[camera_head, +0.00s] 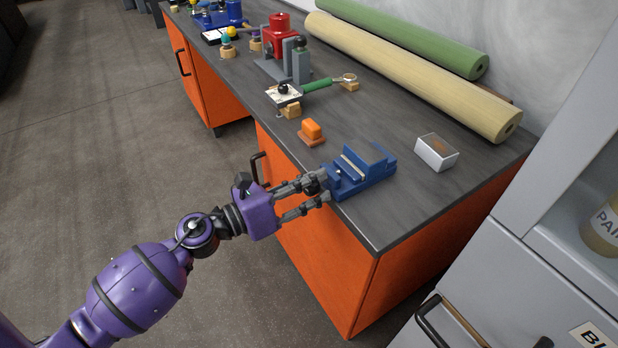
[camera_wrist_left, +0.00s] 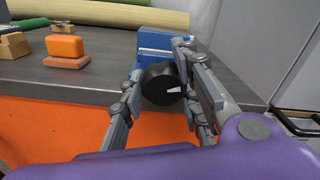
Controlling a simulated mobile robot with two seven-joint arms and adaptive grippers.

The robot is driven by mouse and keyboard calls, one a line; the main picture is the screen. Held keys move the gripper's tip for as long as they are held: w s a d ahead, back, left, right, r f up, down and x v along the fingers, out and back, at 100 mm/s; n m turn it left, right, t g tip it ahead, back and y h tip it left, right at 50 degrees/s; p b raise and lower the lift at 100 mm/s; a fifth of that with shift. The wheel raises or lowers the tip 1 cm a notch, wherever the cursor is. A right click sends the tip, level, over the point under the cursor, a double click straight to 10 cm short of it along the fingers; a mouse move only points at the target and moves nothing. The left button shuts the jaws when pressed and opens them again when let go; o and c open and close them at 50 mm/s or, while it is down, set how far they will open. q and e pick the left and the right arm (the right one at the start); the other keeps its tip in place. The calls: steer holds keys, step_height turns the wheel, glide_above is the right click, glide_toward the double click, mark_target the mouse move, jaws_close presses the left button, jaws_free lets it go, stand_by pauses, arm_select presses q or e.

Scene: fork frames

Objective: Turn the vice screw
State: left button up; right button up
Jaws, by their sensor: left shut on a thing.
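The blue vice (camera_head: 362,176) sits on the grey bench near its front edge; part of it also shows in the left wrist view (camera_wrist_left: 155,40). The vice screw ends in a round black knob (camera_wrist_left: 161,84) with a white mark pointing right. My left gripper (camera_head: 322,188) is at the front end of the vice, its fingers on either side of the knob. In the left wrist view the gripper (camera_wrist_left: 160,92) is shut on the knob. My right gripper is not in view.
Green (camera_head: 420,40) and cream (camera_head: 410,75) rolls lie along the wall. The orange cabinet front (camera_head: 318,250) drops below the bench edge.

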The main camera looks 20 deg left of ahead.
arm_select(q)
steer(key=n, duration=0.1)
steer(key=n+p, duration=0.2)
steer(key=n, duration=0.1)
steer(key=shift+w+a+r, duration=0.15)
steer(key=shift+a, duration=0.15)
steer(key=n+p, duration=0.2)
steer(key=n, duration=0.1)
steer(key=shift+n, duration=0.3)
steer(key=n+p, duration=0.2)
steer(key=n, duration=0.1)
steer(key=shift+d+f, duration=0.15)
steer(key=shift+f, duration=0.15)
steer(key=shift+s+f+n+p, duration=0.2)
steer(key=shift+n+p, duration=0.4)
steer(key=shift+n, duration=0.6)
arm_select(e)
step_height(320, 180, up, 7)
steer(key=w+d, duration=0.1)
arm_select(q)
steer(key=shift+s+d+f, duration=0.1)
